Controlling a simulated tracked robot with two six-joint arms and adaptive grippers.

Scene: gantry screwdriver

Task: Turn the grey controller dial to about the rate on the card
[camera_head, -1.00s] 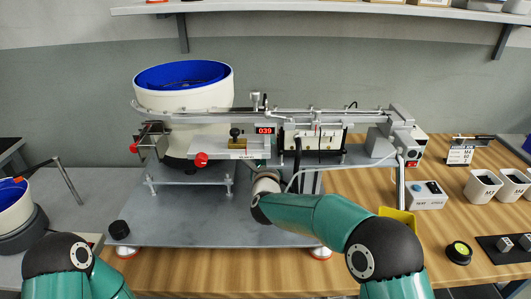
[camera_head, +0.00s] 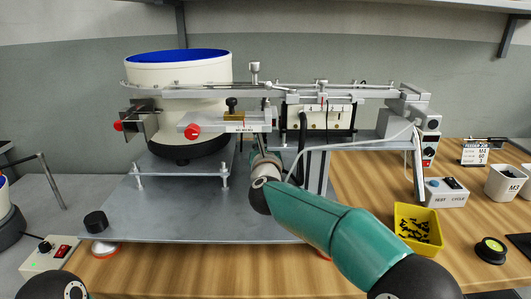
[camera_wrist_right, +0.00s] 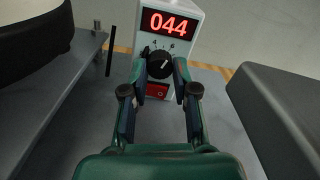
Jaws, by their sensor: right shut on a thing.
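The dark grey controller dial (camera_wrist_right: 156,64) sits on the front of a white controller box (camera_wrist_right: 190,20) in the right wrist view. Its red display (camera_wrist_right: 169,23) reads 044. My right gripper (camera_wrist_right: 160,72) is shut on the dial, one finger on each side. In the head view my right arm reaches to the middle of the rig; the gripper (camera_head: 261,150) is small there, and the dial and display are hidden. My left gripper is out of view.
A red knob (camera_head: 193,131) is near the arm. A yellow bin (camera_head: 402,238) of dark screws and a switch box (camera_head: 447,192) stand at the right.

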